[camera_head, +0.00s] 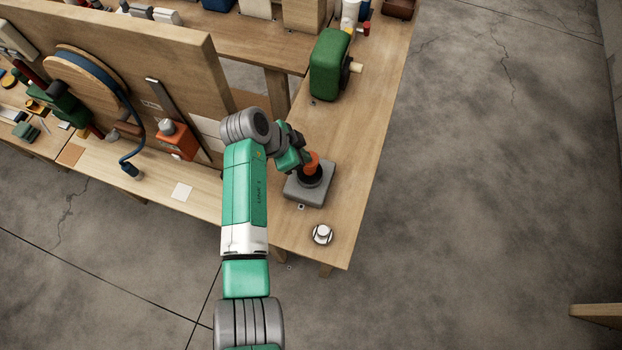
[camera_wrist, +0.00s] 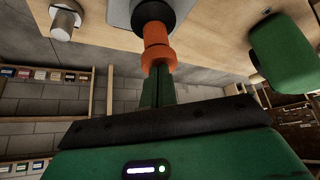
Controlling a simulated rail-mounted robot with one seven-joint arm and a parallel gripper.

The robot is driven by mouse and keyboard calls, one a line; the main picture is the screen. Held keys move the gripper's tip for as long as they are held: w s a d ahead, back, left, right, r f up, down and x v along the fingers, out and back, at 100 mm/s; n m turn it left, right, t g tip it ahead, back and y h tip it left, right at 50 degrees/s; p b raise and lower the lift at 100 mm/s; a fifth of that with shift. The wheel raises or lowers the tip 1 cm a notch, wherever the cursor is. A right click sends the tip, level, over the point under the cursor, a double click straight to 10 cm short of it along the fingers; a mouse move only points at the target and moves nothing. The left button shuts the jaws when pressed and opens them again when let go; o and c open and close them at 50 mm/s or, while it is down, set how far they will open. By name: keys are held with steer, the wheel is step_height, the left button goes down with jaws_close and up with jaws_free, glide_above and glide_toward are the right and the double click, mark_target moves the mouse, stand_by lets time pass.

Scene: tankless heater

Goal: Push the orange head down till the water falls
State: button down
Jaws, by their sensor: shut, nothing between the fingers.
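The orange head (camera_head: 313,161) stands on a black collar (camera_head: 309,180) on a grey box-like base (camera_head: 306,197), on the wooden table. In the wrist view the orange head (camera_wrist: 156,47) is at top centre, below the black collar (camera_wrist: 153,12) and part of the grey base (camera_wrist: 117,17). My gripper (camera_head: 304,158) is beside the head, at its upper left. In the wrist view my gripper (camera_wrist: 158,75) has its two green fingers together, with nothing between them. The fingertips meet the head's edge in the picture; I cannot tell whether they touch. No water shows.
A white-topped metal knob (camera_head: 322,235) sits near the table's front edge. A green rounded housing (camera_head: 329,65) stands farther back. An upright wooden board (camera_head: 150,60) with a wheel and an orange box (camera_head: 177,141) is at left. Bare tabletop (camera_head: 370,110) lies to the right.

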steer(key=shift+r, duration=0.1)
stand_by(0.3)
steer(key=shift+r+p, duration=1.1)
steer(key=shift+r, duration=0.2)
steer(key=shift+f+b, duration=1.15)
steer(key=shift+f, duration=0.3)
steer(key=shift+r, duration=0.1)
steer(key=shift+r+p, duration=1.1)
steer(key=shift+r, duration=0.35)
step_height(320, 180, up, 5)
steer(key=p, duration=0.3)
steer(key=shift+p, duration=0.4)
